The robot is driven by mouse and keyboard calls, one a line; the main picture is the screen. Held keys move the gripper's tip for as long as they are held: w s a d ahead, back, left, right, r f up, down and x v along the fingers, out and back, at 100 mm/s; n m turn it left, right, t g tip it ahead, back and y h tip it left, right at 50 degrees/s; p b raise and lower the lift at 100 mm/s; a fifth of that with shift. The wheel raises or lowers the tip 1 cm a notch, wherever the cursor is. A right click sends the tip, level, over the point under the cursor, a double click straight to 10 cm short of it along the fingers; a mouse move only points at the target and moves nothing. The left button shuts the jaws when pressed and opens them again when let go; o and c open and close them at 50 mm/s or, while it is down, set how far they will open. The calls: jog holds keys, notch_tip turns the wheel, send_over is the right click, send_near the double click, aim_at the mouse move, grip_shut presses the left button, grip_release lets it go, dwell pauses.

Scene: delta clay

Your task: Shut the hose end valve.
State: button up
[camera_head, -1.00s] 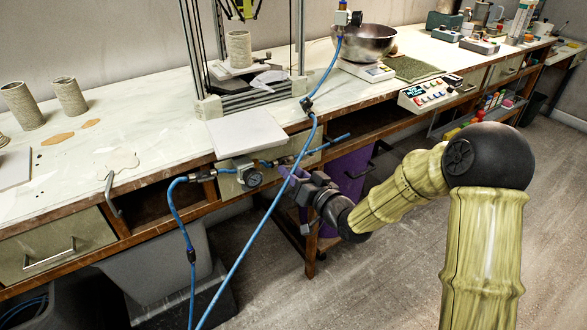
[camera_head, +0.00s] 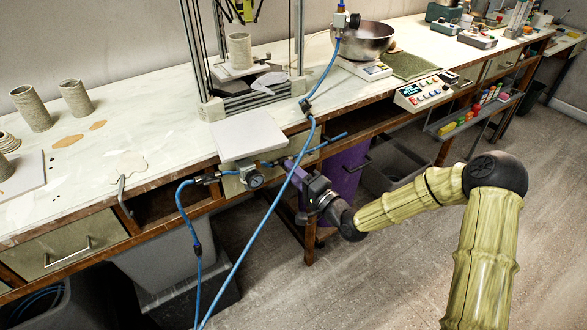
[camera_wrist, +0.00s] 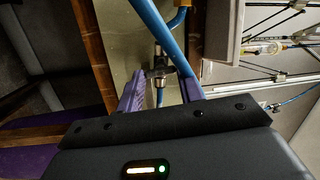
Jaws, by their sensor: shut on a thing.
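My gripper (camera_head: 291,165) is at the front edge of the bench, below the white board. In the wrist view its two purple fingers (camera_wrist: 160,82) stand on either side of the hose end valve (camera_wrist: 160,64), a small metal fitting on the blue line, and are shut on it. The exact contact is hard to see behind the fingers and a crossing blue hose (camera_wrist: 153,26). In the head view the valve is mostly hidden by the gripper and hose; I cannot tell its handle angle.
A long blue hose (camera_head: 245,248) hangs diagonally across the gripper. A purple bin (camera_head: 346,180) stands close behind. The white board (camera_head: 247,135) overhangs nearby. Open floor lies to the right.

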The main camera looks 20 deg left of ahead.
jog(key=shift+m+p, duration=0.35)
jog(key=shift+m, duration=1.05)
jog(key=o, duration=1)
jog(key=shift+y, duration=0.3)
jog(key=shift+d, duration=0.1)
jog(key=v, duration=1.7)
jog(key=shift+s+f, duration=0.1)
jog(key=shift+s, duration=0.1)
